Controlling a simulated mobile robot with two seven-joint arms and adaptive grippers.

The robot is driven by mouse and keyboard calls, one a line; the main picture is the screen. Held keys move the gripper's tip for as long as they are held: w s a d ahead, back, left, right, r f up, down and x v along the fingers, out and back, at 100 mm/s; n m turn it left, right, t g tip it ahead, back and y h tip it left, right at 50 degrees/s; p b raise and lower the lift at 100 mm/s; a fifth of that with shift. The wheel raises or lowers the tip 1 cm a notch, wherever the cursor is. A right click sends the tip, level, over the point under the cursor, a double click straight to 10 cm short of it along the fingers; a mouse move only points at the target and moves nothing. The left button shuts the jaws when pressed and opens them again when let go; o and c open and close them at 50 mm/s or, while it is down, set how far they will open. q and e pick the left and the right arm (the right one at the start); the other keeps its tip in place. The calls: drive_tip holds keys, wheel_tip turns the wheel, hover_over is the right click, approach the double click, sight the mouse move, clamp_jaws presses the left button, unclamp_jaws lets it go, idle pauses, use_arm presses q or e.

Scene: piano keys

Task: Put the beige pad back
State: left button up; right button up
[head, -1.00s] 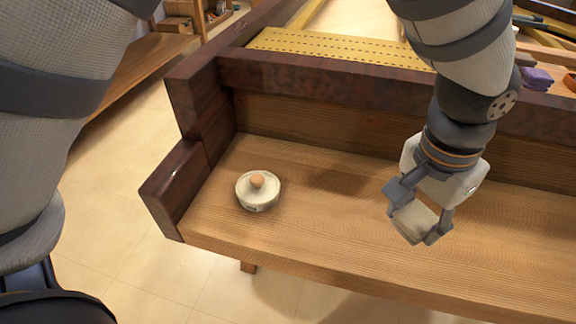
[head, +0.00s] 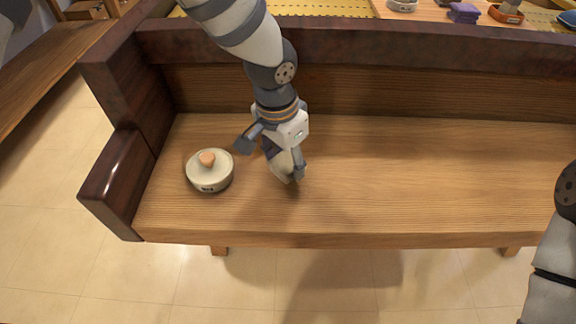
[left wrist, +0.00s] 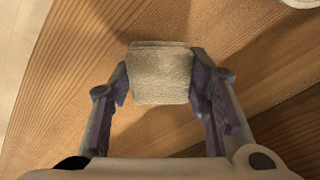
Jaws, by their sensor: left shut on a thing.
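The beige pad (head: 281,165) is a small, pale, fabric-like block. My left gripper (head: 273,156) is shut on it above the wooden ledge, just right of the round lidded container. In the left wrist view the pad (left wrist: 160,75) sits between the two fingers of the left gripper (left wrist: 160,85). Whether the pad's lower side touches the wood cannot be told. My right gripper is out of view; only part of my right arm shows at the right edge.
The round cream container (head: 210,172) with an orange-pink knob stands near the left end of the wooden ledge (head: 430,190). The ledge is clear to the right. A dark raised wall (head: 400,48) runs behind it. A purple folded stack (head: 463,13) and an orange dish (head: 505,14) lie beyond.

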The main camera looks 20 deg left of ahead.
sight(286, 171)
use_arm(q)
drive_tip(key=shift+f, duration=1.5)
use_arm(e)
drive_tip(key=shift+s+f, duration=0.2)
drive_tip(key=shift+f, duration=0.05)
use_arm(q)
drive_tip(key=shift+f, duration=0.25)
drive_tip(key=o, duration=1.1)
drive_tip(key=shift+r, duration=0.15)
drive_tip(key=r, duration=0.4)
drive_tip(key=s+r+p, duration=0.1)
drive_tip(key=r, duration=0.7)
drive_tip(key=shift+s+a+r+p, duration=0.1)
drive_tip(key=shift+s+a+p, duration=0.1)
drive_tip(key=shift+a+p, duration=0.15)
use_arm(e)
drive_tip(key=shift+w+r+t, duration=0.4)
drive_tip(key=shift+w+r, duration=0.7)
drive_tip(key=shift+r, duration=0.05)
